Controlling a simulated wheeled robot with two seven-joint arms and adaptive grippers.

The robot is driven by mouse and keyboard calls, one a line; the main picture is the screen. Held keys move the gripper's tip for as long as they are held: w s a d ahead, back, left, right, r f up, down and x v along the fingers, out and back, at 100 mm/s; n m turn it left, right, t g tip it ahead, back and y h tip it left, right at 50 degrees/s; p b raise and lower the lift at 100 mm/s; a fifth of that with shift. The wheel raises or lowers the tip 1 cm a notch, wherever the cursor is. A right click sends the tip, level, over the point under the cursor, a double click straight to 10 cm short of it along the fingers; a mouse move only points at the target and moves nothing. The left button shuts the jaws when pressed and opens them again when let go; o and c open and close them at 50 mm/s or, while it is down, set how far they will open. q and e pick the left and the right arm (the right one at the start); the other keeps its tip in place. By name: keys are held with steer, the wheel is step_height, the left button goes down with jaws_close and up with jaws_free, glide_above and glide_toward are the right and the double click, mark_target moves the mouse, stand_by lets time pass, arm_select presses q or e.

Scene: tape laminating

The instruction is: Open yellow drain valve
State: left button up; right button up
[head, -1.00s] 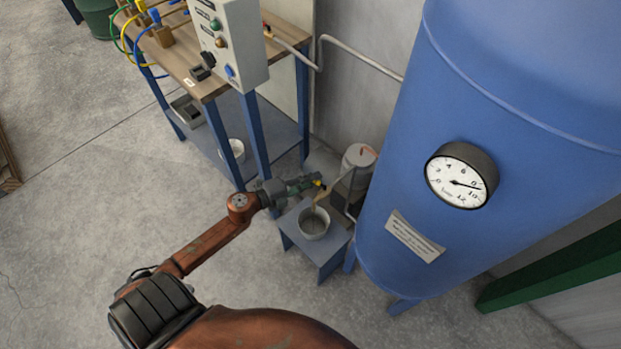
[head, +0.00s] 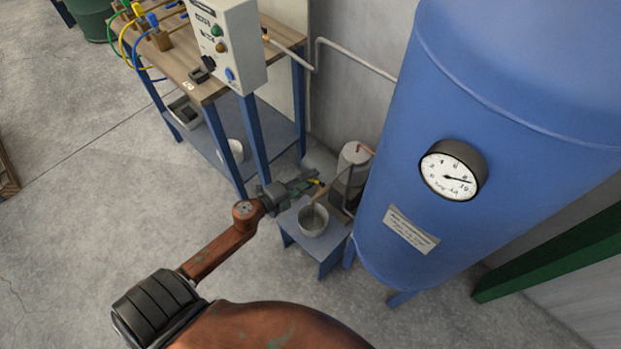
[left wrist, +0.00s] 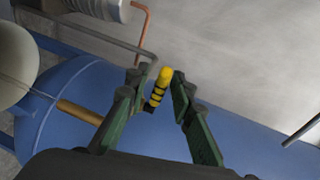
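The yellow drain valve handle (left wrist: 161,84), banded with black, stands between the fingers of my left gripper (left wrist: 158,82) in the left wrist view. The fingers are apart, one on each side, with visible gaps; I see no clear grip on it. In the head view the handle is a small yellow spot (head: 316,183) at the tips of my left gripper (head: 305,183). A brass-coloured pipe (head: 318,196) slopes down beside it to a grey bucket (head: 313,221). The valve body is mostly hidden. My right gripper is out of view.
The bucket stands on a small blue stool (head: 329,257). A big blue tank (head: 490,110) with a gauge (head: 452,170) rises close at the right. A workbench (head: 213,88) with a control box (head: 228,45) stands behind left.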

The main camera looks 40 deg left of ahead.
arm_select(q)
steer(key=shift+o, duration=0.6)
steer(key=v, duration=1.2)
